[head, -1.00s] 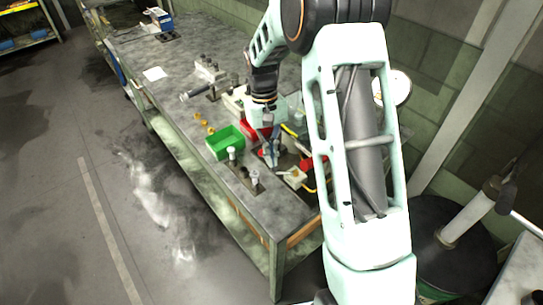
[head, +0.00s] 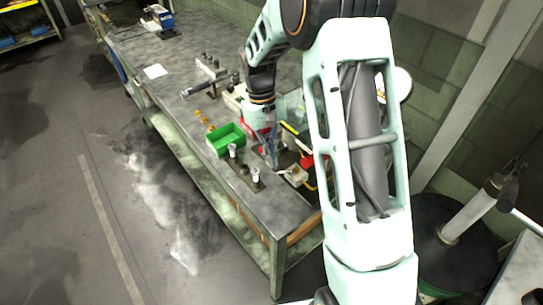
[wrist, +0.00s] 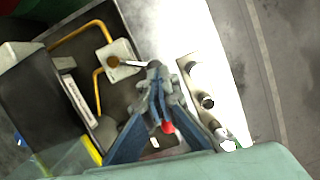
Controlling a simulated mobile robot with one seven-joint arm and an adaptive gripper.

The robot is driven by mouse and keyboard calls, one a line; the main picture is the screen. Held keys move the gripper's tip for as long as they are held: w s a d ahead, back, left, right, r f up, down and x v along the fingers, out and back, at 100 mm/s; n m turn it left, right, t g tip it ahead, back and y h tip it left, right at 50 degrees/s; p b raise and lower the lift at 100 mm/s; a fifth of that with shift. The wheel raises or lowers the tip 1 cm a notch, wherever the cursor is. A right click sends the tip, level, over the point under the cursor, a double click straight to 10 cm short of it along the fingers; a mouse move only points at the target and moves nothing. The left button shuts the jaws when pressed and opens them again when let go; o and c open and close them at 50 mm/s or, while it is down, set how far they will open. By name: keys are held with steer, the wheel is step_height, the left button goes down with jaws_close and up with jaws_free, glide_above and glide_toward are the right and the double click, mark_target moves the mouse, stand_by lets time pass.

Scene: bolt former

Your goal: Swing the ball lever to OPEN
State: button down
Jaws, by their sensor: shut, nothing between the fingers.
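A pale block (wrist: 117,57) with a brown ball (wrist: 113,62) shows in the wrist view at the upper left of my fingertips. A thin metal rod (wrist: 134,63), apparently the ball lever, runs from the ball toward the fingertips. I cannot tell whether the fingers touch it. My gripper (wrist: 157,76) is shut and points down beside the block. In the head view my gripper (head: 274,167) is low over the bench, just left of the pale block (head: 297,173). The OPEN marking is not readable, and the lever is too small to make out in the head view.
A green bin (head: 226,138) stands left of my gripper. Upright bolt-like posts (head: 256,176) stand near the bench's front edge; similar posts (wrist: 207,101) show right of the fingers. Yellow tubing (wrist: 80,37) runs around the block. The bench (head: 190,60) is largely clear farther back.

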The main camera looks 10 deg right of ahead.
steer(key=shift+s+n+h, duration=0.2)
steer(key=shift+s+n, duration=0.5)
steer(key=shift+n, duration=0.35)
steer(key=shift+s+n+h, duration=0.2)
steer(key=shift+s+n, duration=0.45)
steer(key=shift+n, duration=0.4)
stand_by(3.3)
steer(key=shift+a, duration=0.1)
stand_by(0.7)
steer(key=p+v, duration=0.6)
steer(key=v, duration=0.4)
steer(key=shift+p, duration=0.4)
steer(key=shift+s+d, duration=0.1)
steer(key=shift+d, duration=0.15)
